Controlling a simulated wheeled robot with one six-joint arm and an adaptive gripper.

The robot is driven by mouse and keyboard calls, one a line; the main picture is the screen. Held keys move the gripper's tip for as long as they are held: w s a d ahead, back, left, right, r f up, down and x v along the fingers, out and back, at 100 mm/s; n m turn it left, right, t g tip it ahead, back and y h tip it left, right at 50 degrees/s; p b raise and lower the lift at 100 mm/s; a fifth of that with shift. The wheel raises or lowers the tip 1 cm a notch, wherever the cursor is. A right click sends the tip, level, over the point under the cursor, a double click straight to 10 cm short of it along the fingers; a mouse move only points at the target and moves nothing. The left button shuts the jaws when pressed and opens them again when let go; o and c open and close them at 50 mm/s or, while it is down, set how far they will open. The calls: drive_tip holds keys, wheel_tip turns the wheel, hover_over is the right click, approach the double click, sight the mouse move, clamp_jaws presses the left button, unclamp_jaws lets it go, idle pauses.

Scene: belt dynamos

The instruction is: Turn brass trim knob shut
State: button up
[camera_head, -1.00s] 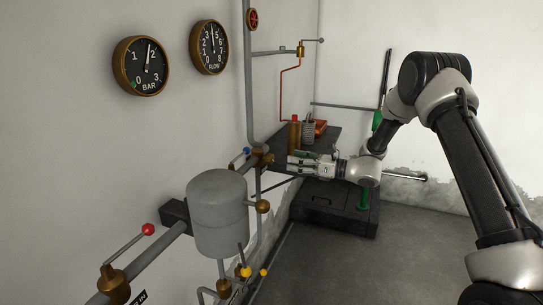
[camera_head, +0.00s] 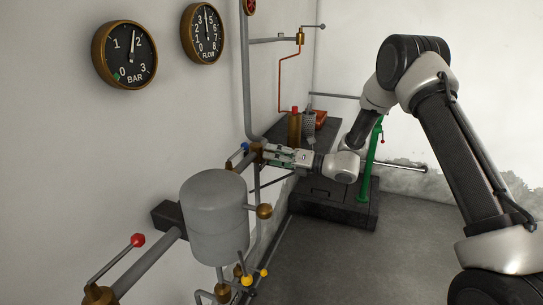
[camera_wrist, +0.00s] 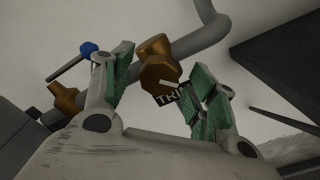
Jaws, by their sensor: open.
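The brass trim knob (camera_wrist: 160,70) sits on a grey pipe in the wrist view, with a small pale pointer line on it and a dark label partly reading "TRI" (camera_wrist: 172,96) close by. My gripper (camera_wrist: 163,76) is open, with one green-padded finger on each side of the knob in the picture. I cannot tell whether either finger touches it. In the head view my gripper (camera_head: 268,154) is at the brass fitting (camera_head: 256,151) on the wall pipe; its fingertips partly hide that fitting.
A blue-tipped lever (camera_wrist: 88,48) is just left of the knob. A grey tank (camera_head: 214,218) and red-tipped lever (camera_head: 137,240) are nearer. BAR (camera_head: 125,54) and FLOW (camera_head: 202,34) gauges hang on the wall. A dark shelf (camera_head: 325,132) and green post (camera_head: 367,170) stand beyond.

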drive_tip(key=shift+w+a, duration=0.15)
drive_tip(key=shift+a, duration=0.35)
drive_tip(key=c, duration=1)
drive_tip(key=shift+c, duration=0.2)
